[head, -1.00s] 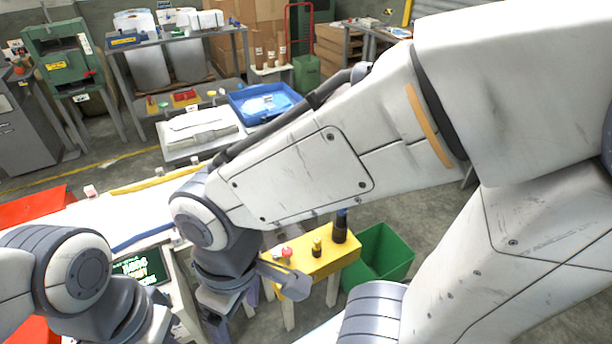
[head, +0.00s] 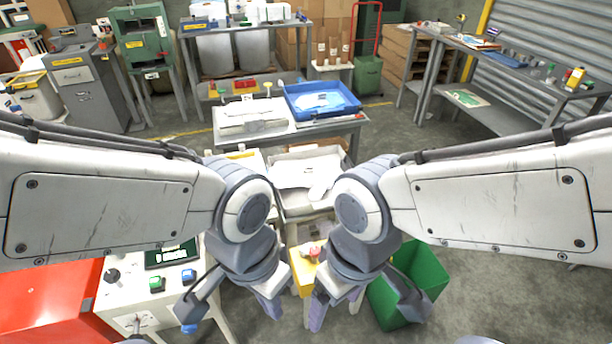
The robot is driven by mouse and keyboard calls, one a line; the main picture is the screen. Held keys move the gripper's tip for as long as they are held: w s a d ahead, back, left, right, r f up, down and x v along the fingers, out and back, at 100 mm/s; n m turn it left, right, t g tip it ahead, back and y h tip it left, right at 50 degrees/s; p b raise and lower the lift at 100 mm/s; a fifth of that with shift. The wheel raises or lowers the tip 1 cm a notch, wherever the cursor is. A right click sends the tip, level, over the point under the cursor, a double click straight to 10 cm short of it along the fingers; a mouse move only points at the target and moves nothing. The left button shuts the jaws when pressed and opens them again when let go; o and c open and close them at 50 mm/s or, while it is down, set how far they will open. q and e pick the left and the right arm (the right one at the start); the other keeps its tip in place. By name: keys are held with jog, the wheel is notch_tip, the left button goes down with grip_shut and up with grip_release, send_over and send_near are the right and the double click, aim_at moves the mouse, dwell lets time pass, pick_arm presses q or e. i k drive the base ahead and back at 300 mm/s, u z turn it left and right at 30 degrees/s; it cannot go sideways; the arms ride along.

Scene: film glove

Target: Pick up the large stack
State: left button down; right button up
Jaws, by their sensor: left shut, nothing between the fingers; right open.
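A low pile of white sheets (head: 310,172) lies in a pale tray (head: 290,206) beyond the space between my forearms. Another flat white pile (head: 252,112) lies on the grey table behind it. I cannot tell for certain which is the large stack. My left gripper (head: 271,303) points down, shut and empty, left of the yellow stand. My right gripper (head: 322,308) points down, open, at the stand's right side. Both are on the near side of the tray, apart from both piles. My wrists hide parts of the tray and stand.
The yellow stand (head: 301,272) carries a red button. A green bin (head: 422,268) stands to the right. A control panel (head: 172,254) and red surface (head: 50,300) are at left. A blue bin (head: 322,100) sits on the back table. Floor is clear at right.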

aim_at(319, 176)
jog(key=z, duration=0.55)
jog(key=i, duration=1.1)
jog(key=u, duration=0.8)
jog(key=i, duration=0.3)
jog(key=u, duration=0.3)
